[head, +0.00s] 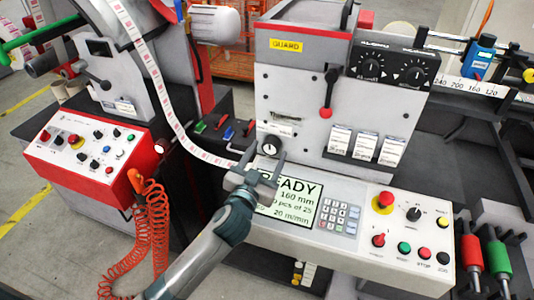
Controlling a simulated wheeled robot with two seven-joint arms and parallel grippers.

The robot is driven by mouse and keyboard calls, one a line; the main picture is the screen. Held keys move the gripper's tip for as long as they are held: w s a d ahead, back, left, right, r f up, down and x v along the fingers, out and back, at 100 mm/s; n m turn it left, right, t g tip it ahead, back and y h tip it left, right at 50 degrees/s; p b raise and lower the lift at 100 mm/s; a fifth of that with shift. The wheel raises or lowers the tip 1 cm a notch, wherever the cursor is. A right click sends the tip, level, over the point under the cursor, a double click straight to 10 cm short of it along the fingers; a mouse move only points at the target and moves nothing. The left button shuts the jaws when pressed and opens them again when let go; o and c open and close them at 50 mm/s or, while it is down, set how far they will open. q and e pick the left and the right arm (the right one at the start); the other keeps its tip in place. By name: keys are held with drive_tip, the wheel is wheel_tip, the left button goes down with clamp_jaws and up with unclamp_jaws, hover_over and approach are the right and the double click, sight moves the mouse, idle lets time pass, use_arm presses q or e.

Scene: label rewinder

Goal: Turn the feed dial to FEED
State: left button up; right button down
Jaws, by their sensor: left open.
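My left gripper (263,162) is open and empty, in front of the machine's lower face, with its arm coming up from the bottom. Just beyond its fingertips is a small round dial (269,146) with a dark knob on a pale face. I see no clear contact between them. A black selector knob (414,214) sits on the sloped control panel (350,254) at right. Two larger black knobs, one at left (370,68) and one at right (413,76), sit on a dark upper box. The small lettering is unreadable, so I cannot tell which is the feed dial. My right gripper is not in view.
The display (297,201) reading "READY" is partly behind my gripper. A keypad (339,216) and a red emergency button (383,202) are right of it. A red-handled lever (326,98) hangs above. The label web (160,85) runs close on the left.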

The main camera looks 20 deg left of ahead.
use_arm(q)
drive_tip(key=shift+c, duration=0.4)
drive_tip(key=c, duration=1)
drive_tip(key=shift+r+m+p, duration=0.1)
drive_tip(key=shift+m+p, duration=0.25)
drive_tip(key=shift+m, duration=0.15)
drive_tip(key=m+p, duration=0.1)
drive_tip(key=m, duration=0.2)
drive_tip(key=shift+p, duration=0.4)
drive_tip(key=shift+m+p, duration=0.75)
drive_tip(key=shift+m, duration=1.25)
